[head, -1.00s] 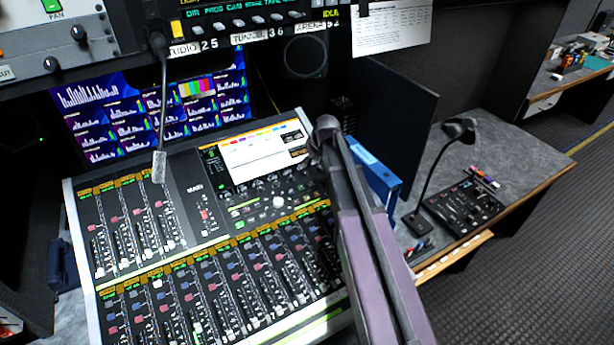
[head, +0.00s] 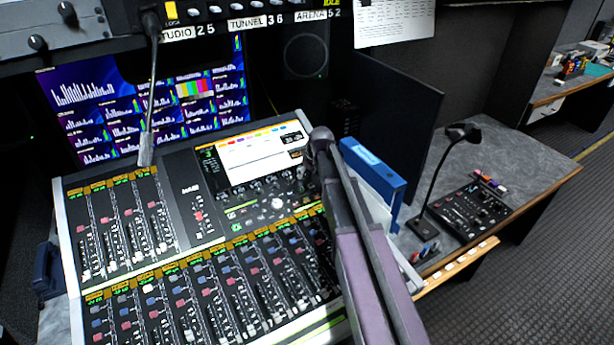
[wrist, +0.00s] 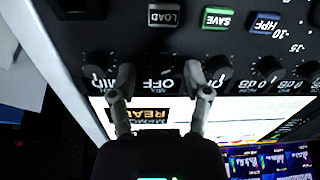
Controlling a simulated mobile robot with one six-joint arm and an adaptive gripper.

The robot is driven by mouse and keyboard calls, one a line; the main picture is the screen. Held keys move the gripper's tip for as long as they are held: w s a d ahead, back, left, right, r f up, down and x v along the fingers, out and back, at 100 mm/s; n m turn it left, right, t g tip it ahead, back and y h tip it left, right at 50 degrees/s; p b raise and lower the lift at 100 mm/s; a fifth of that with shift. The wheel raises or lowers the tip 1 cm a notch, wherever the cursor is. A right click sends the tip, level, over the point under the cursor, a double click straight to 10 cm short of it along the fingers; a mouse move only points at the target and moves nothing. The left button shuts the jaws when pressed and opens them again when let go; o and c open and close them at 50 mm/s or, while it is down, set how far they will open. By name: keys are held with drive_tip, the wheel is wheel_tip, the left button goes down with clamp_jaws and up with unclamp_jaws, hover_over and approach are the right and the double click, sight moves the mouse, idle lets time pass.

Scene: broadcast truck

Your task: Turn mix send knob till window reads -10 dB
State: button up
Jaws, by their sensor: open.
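The mixing console (head: 187,258) fills the lower left of the head view, with a lit screen (head: 255,155) and a row of small knobs below it. In the wrist view my gripper (wrist: 158,74) is open, its two fingers spread over the knob row at the screen's edge. An "OFF" readout (wrist: 158,84) shows between the fingertips. A knob between them is too dark to make out, and I cannot tell whether the fingers touch one. Neighbouring knobs show at the left (wrist: 97,66) and right (wrist: 217,68). In the head view my arm hides the fingers.
LOAD (wrist: 166,16) and green SAVE (wrist: 217,17) buttons lie beyond the knobs. A gooseneck microphone (head: 146,150) hangs over the console's left part. A blue binder (head: 375,168) and dark panel (head: 400,125) stand right of my arm.

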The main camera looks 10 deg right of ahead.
drive_tip(key=shift+f, duration=0.1)
clamp_jaws()
drive_tip(key=shift+m, duration=0.4)
drive_tip(key=m, duration=0.5)
drive_tip(key=shift+s, duration=0.1)
drive_tip(key=m, duration=0.6)
drive_tip(key=shift+t, duration=0.3)
idle(0.4)
